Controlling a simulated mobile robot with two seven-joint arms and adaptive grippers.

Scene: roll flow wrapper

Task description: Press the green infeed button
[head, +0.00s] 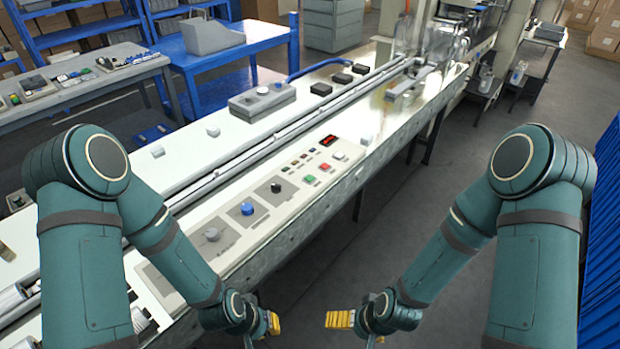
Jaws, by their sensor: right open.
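A small green button (310,180) sits on the sloped control panel (262,228) along the near side of the long white machine. A red button (325,167) is just beyond it to the right. My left gripper (272,323) and my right gripper (340,320) are both low in the view, in front of the panel and apart from the buttons. Their yellow fingers show only partly. My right gripper is open; whether the left is open cannot be made out. Nothing covers the green button.
The panel also has a blue knob (247,209), a black knob (276,188), a grey knob (212,234) and a red-lit display (327,140). A grey box (262,100) stands on the machine top. Open floor (400,215) lies right of the machine; blue bins (602,240) stand at the far right.

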